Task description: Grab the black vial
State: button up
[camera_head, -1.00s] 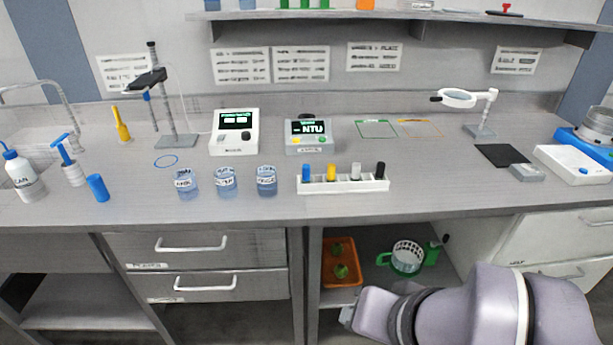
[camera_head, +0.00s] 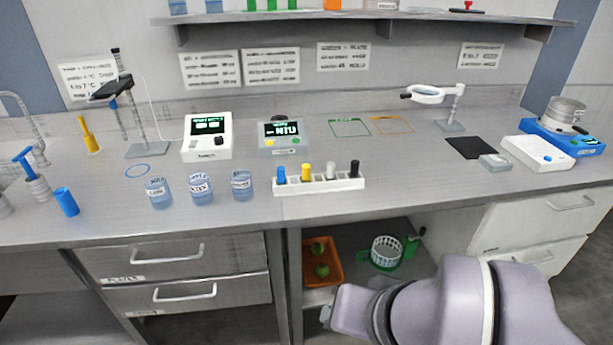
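The black vial (camera_head: 354,169) stands upright in the right end slot of a white rack (camera_head: 320,187) near the bench's front edge. A white vial (camera_head: 329,172), a yellow vial (camera_head: 306,172) and a blue vial (camera_head: 281,175) stand to its left in the same rack. My arm shows at the lower right, below the bench top and in front of the open shelf. Its end points left, low and apart from the rack. The fingers of my gripper do not show clearly.
Several labelled beakers (camera_head: 201,190) stand left of the rack. The turbidity meter (camera_head: 279,136) is behind it. A black mat (camera_head: 470,148) and a white balance (camera_head: 537,153) are at right. An orange tray (camera_head: 334,272) and green-handled basket (camera_head: 386,253) sit on the shelf below. Bench right of the rack is clear.

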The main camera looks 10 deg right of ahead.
aim_at(355, 163)
jog(key=i+l+z, duration=0.25)
jog(key=i, duration=0.35)
jog(key=i+z, duration=0.3)
jog(key=i, duration=0.3)
